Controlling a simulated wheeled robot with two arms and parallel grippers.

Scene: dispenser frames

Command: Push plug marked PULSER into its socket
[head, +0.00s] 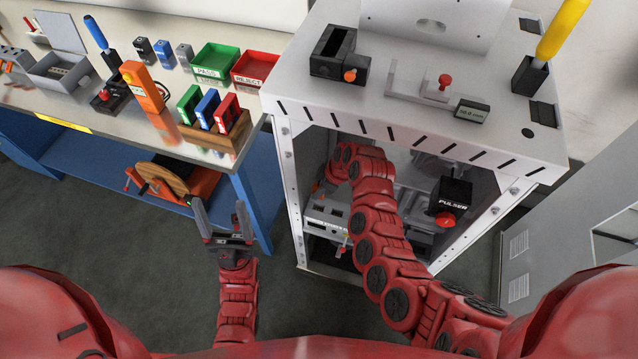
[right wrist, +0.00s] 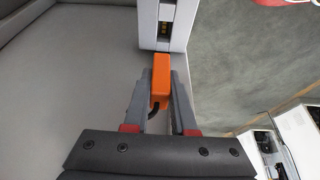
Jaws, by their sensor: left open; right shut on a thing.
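In the right wrist view an orange plug (right wrist: 161,75) sits between the fingers of my right gripper (right wrist: 164,84), which is shut on it. A dark cord comes from its near end. Its marking cannot be read. The plug's far end is at the lower edge of a pale block with a dark slot (right wrist: 167,22) and gold contacts, which looks like the socket. I cannot tell whether they touch. In the head view my right arm reaches into the cabinet and its gripper is hidden. My left gripper (head: 228,225) is open and empty before the workbench.
A black box marked PULSER (head: 453,198) with a red button is inside the cabinet (head: 286,190), right of my arm. Cabinet posts and top edge surround the opening. The workbench (head: 120,118) at left holds trays and tools. Floor (head: 130,225) around my left gripper is clear.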

